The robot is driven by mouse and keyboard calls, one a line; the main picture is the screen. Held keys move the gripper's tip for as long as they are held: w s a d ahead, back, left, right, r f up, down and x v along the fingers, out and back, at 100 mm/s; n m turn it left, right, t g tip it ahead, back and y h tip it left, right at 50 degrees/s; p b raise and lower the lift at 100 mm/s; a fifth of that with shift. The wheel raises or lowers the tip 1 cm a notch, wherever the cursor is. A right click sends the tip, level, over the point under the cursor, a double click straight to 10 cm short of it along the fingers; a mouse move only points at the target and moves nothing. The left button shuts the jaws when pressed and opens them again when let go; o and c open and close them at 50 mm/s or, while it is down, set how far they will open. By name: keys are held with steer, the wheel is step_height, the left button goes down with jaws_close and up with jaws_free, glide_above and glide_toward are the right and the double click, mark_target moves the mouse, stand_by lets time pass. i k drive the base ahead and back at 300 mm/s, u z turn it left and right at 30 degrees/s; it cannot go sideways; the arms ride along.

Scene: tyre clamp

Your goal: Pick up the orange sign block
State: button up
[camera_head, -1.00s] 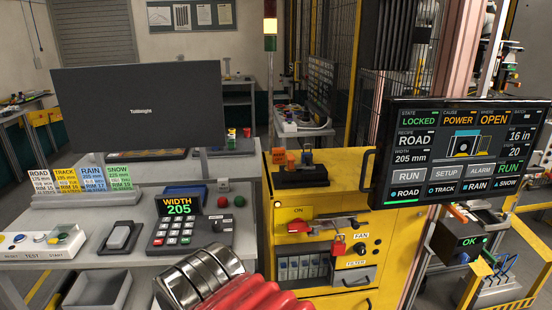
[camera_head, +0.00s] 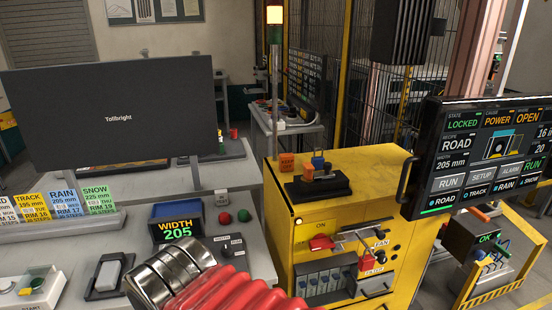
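A small orange block with dark lettering (camera_head: 287,162) stands at the back left of the yellow cabinet's top. A second orange block (camera_head: 308,171) sits on a black stand (camera_head: 318,186), beside a blue block (camera_head: 318,162). I cannot tell for sure which orange one is the sign block. The ribbed metal end of my arm (camera_head: 168,278), behind a red bellows, shows at the bottom, over the grey desk, well apart from the blocks. No separate fingertips can be made out, and no held thing shows.
The yellow cabinet (camera_head: 370,180) has a red switch, a red padlock and drawers on its front. A large monitor (camera_head: 112,118) and a "WIDTH 205" display (camera_head: 176,229) stand on the grey desk. A status screen (camera_head: 485,155) stands at right. The cabinet top is clear right of the stand.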

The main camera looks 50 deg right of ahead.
mark_target(286, 160)
steer(key=u, duration=0.05)
steer(key=i, duration=1)
